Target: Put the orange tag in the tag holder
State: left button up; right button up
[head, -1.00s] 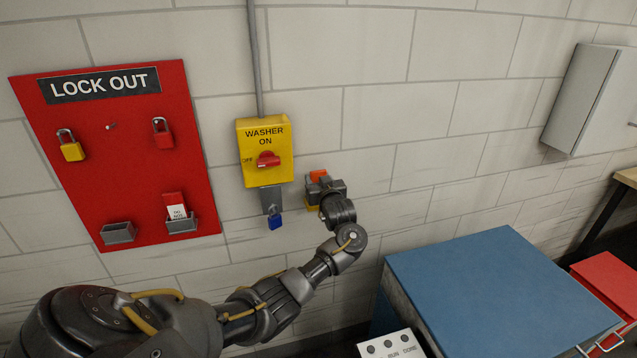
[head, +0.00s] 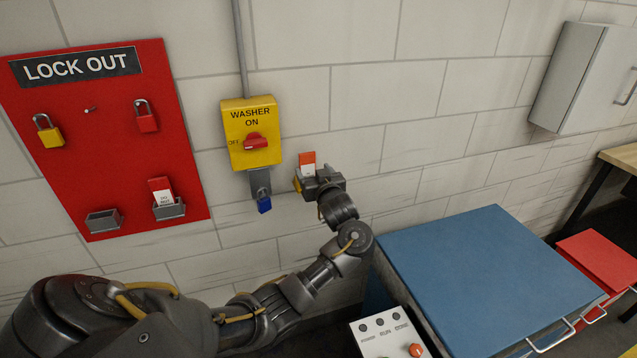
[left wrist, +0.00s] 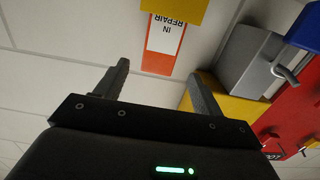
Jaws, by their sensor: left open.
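The orange tag (head: 307,160), with a white label, stands upright against the wall, right of the yellow washer switch. In the left wrist view the tag (left wrist: 163,62) appears upside down and reads "IN REPAIR". The yellow tag holder (head: 297,184) is partly hidden behind my gripper; in the left wrist view the holder (left wrist: 178,10) covers the tag's lower end, so the tag sits in it. My left gripper (head: 308,175) is open in front of the tag. Its fingers are apart on either side of the tag, with nothing held. My right gripper is out of view.
The washer switch (head: 252,133) has a blue padlock (head: 264,204) hanging below it. A red lockout board (head: 150,90) with padlocks is at left. A blue-topped cabinet (head: 480,260) stands below right. The wall right of my gripper is clear.

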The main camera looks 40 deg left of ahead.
pick_arm(q)
jog(key=v, duration=0.5)
jog(key=shift+b, duration=0.3)
jog(key=shift+w, duration=0.1)
jog(key=shift+a, duration=0.1)
jog(key=d+f+m+t+h, duration=0.15)
jog(key=f+m, duration=0.25)
jog(key=f, duration=0.8)
jog(key=d+f+m+h, duration=0.2)
jog(key=f+m+h, duration=0.15)
jog(key=f, duration=0.95)
jog(key=s+d+f+m+g+h, duration=0.1)
jog(key=s+d+f+m+h, duration=0.1)
jog(key=s+f, duration=0.7)
jog(key=s+d+f+m+g+h, duration=0.25)
jog(key=s+f, duration=0.35)
jog(key=f, duration=0.8)
jog(key=s+d+f+g+h, duration=0.1)
jog(key=s+f, duration=0.5)
jog(key=s, duration=0.7)
jog(key=s+d+f+m+g+h, duration=0.1)
jog(key=s+f, duration=0.5)
jog(key=s, duration=0.7)
jog(key=s+d+f+g+h, duration=0.2)
jog(key=s+d+f+g, duration=0.3)
jog(key=s, duration=0.9)
jog(key=shift+f+h, duration=0.35)
jog(key=shift+f, duration=0.4)
